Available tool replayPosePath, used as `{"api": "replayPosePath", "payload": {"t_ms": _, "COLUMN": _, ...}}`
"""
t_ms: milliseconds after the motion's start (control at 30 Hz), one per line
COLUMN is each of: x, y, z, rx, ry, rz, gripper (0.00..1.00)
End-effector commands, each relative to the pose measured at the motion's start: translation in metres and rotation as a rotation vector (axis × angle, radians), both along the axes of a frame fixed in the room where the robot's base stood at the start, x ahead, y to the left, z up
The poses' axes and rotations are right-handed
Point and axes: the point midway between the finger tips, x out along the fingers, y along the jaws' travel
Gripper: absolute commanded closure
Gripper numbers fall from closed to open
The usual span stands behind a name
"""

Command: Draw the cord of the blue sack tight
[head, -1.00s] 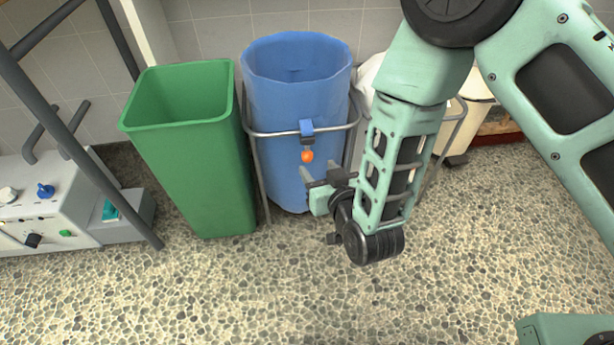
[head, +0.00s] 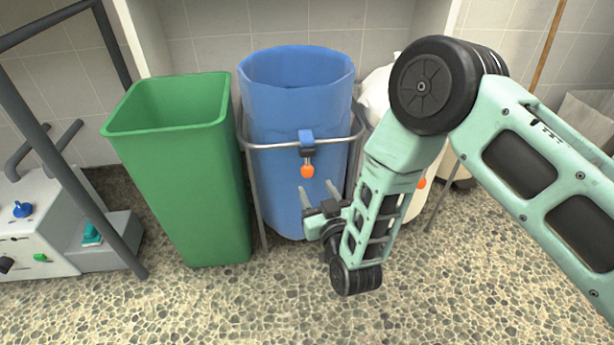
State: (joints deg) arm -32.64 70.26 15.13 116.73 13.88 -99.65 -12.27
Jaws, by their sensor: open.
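The blue sack (head: 290,95) stands open-mouthed in a metal frame (head: 280,145) in the middle of the head view. A blue and dark clip (head: 306,138) sits at the frame's front rail. An orange cord toggle (head: 307,171) hangs just below it, against the sack's front. My gripper (head: 318,198) is in front of the sack, just below the toggle. Its two fingers are apart and point up toward the toggle. Nothing shows between the fingers, and I cannot tell whether a finger touches the sack.
A green bin (head: 185,170) stands close on the left of the sack. A white sack (head: 378,90) with an orange toggle (head: 422,183) is on the right, partly hidden by my arm. A grey machine (head: 50,225) stands at far left. The speckled floor in front is clear.

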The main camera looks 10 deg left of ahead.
Motion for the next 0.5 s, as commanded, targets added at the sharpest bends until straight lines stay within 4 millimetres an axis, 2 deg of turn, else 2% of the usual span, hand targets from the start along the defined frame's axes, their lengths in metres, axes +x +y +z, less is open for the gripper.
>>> {"api": "replayPosePath", "payload": {"t_ms": 200, "x": 0.041, "y": 0.017, "z": -0.003, "rx": 0.003, "ry": -0.003, "rz": -0.002, "gripper": 0.5}}
{"api": "replayPosePath", "payload": {"t_ms": 500, "x": 0.07, "y": 0.031, "z": -0.001, "rx": 0.0, "ry": -0.001, "rz": 0.0, "gripper": 0.5}}
